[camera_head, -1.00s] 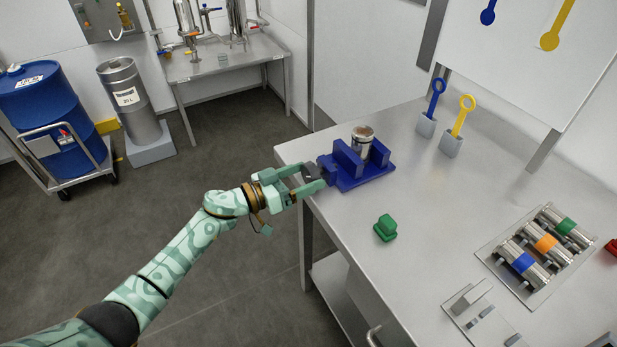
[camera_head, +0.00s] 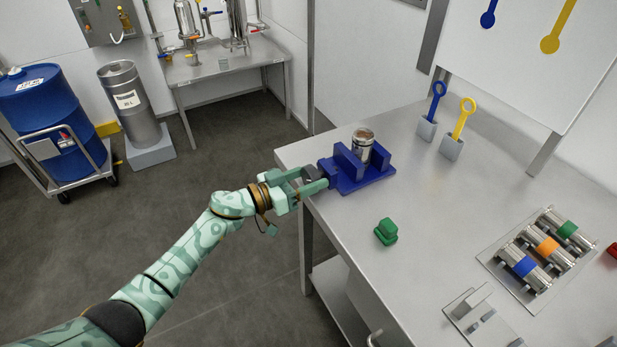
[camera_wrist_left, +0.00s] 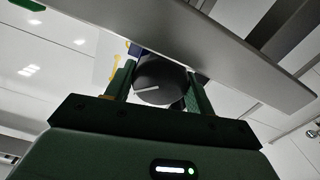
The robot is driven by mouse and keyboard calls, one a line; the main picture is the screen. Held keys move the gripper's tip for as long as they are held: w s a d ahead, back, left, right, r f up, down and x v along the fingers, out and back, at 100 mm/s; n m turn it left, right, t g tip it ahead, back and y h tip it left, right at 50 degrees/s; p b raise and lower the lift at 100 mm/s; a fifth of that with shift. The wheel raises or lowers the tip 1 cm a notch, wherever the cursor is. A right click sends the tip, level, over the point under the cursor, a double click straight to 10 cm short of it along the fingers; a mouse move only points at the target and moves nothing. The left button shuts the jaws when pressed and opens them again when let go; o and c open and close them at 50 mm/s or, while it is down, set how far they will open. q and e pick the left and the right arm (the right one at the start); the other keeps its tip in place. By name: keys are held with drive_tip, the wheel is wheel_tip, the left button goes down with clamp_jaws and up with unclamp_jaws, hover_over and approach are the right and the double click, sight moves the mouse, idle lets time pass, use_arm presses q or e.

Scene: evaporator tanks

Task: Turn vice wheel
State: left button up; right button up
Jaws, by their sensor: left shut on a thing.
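The blue vice (camera_head: 362,178) sits at the left corner of the metal table, with a silver can (camera_head: 362,144) upright between its jaws. My left gripper (camera_head: 318,180) reaches in from the left at the table's edge and is shut on the vice wheel. The dark round wheel (camera_wrist_left: 160,82) shows between the fingers of my left gripper (camera_wrist_left: 160,88) in the left wrist view, with a pale line across its face. In the head view the fingers mostly hide the wheel. My right gripper is out of view.
A green block (camera_head: 386,231) lies on the table (camera_head: 420,200) in front of the vice. Blue (camera_head: 431,112) and yellow (camera_head: 459,130) ring-handled tools stand behind it. A rack of banded cylinders (camera_head: 545,250) is at the right. A blue drum (camera_head: 45,110) stands on the floor at left.

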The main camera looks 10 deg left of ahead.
use_arm(q)
drive_tip(key=m, duration=0.2)
drive_tip(key=shift+m, duration=1.7)
drive_tip(key=o, duration=1)
